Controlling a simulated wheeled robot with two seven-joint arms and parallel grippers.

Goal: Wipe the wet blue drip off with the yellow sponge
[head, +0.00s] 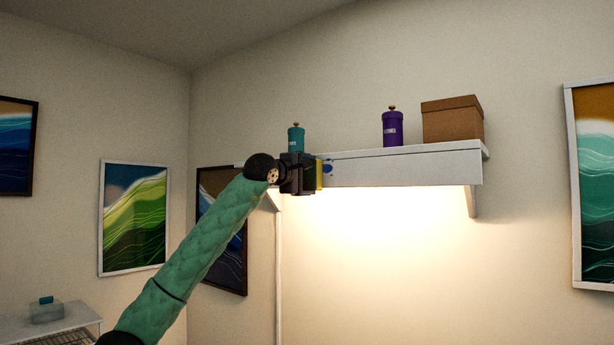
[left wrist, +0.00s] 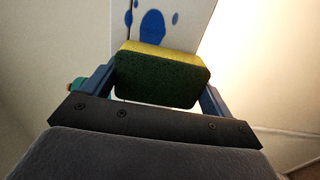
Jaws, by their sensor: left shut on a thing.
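My left gripper (head: 308,174) is raised at the left part of a white wall shelf (head: 400,167). It is shut on the yellow sponge (head: 320,174), which shows in the left wrist view (left wrist: 165,75) with a dark green side toward the camera. The blue drip (head: 328,168) is on the shelf's front face, just right of the sponge. In the left wrist view it is a large blue blot (left wrist: 152,24) with smaller spots beside it, just beyond the sponge. I cannot tell whether the sponge touches the face. My right gripper is not in view.
On the shelf stand a teal canister (head: 296,138), a purple canister (head: 393,128) and a brown box (head: 453,119). A bracket (head: 472,201) is below its right end. Framed pictures (head: 134,217) hang on the walls. A low white surface with a small container (head: 46,312) is at lower left.

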